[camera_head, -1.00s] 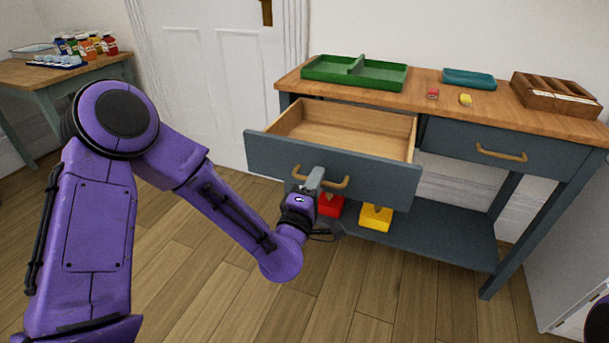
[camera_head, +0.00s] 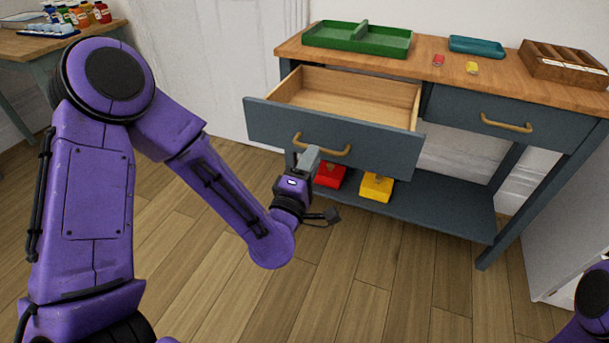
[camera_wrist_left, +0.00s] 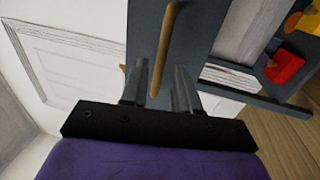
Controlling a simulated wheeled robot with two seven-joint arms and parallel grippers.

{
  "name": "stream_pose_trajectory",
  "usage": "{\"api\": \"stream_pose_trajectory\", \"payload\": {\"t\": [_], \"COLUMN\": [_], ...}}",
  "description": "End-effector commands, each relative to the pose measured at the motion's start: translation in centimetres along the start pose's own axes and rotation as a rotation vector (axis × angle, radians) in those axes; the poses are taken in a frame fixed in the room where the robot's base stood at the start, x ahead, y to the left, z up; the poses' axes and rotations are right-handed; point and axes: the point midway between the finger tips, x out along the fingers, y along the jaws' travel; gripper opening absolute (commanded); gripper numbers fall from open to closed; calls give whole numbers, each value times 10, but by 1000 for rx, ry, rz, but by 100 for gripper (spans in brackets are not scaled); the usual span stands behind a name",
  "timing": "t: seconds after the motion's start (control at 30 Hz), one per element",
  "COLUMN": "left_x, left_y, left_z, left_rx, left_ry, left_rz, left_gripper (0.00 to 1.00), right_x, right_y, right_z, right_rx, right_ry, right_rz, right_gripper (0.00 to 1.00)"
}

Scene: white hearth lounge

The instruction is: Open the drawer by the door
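The left drawer (camera_head: 375,140) of the blue-grey table stands pulled out, and its empty wooden inside (camera_head: 345,95) shows. Its brass bow handle (camera_head: 322,148) is on the front. The white door (camera_head: 210,60) is behind it to the left. My left gripper (camera_head: 308,158) is just below and in front of the handle. In the left wrist view its two fingers (camera_wrist_left: 160,88) are apart, with the handle (camera_wrist_left: 166,50) ahead of and between them, not clamped. My right gripper is out of view; only part of my right arm shows at the lower right corner.
The right drawer (camera_head: 500,115) is closed. A green tray (camera_head: 357,38), a teal tray (camera_head: 476,46), small red and yellow items and a wooden box (camera_head: 563,62) are on the tabletop. Red (camera_head: 330,175) and yellow (camera_head: 377,187) objects sit on the lower shelf. Floor in front is clear.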

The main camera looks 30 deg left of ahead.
Motion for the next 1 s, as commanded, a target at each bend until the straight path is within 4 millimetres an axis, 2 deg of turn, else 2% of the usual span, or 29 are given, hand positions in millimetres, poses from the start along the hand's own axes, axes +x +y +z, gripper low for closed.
{"api": "stream_pose_trajectory", "payload": {"t": [0.07,0.1,0.17,0.3,0.4,0.6,1.0], "left_x": [-25,-32,-45,-59,-66,-73,-73], "left_y": [-3,3,4,6,4,0,0], "left_z": [1,2,2,1,1,0,0], "left_rx": [2,6,6,11,8,2,0], "left_ry": [-5,-7,-9,-6,-5,-1,0], "left_rz": [-4,-4,-6,1,0,-2,0], "left_gripper": [30,30,30,30,30,30,30], "right_x": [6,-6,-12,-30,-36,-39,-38], "right_y": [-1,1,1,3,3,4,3], "right_z": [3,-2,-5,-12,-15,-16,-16], "right_rx": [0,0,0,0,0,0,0], "right_ry": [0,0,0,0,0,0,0], "right_rz": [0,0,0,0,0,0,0], "right_gripper": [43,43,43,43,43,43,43]}}
